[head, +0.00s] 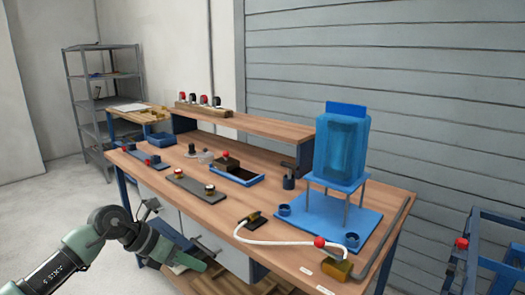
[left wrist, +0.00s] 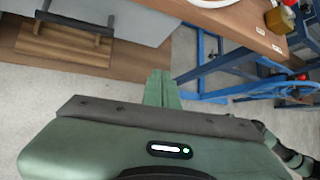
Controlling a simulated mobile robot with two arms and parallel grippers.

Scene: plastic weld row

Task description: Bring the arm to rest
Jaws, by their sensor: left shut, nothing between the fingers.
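My left gripper (head: 196,262) hangs in front of the workbench, below its top, at the lower left of the head view. Its green fingers are together with nothing between them. The left wrist view shows the shut fingers (left wrist: 162,88) pointing away over the grey floor. The gripper appears apart from the bench (head: 215,208). My right gripper is in neither view.
The bench top carries a blue tank (head: 341,145) on a stand, a white hose (head: 285,243), a blue tray (head: 237,176) and small fixtures. Drawer fronts (head: 201,237) are close to my left gripper. A blue cart (head: 487,250) stands at right. Floor (head: 60,210) at left is clear.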

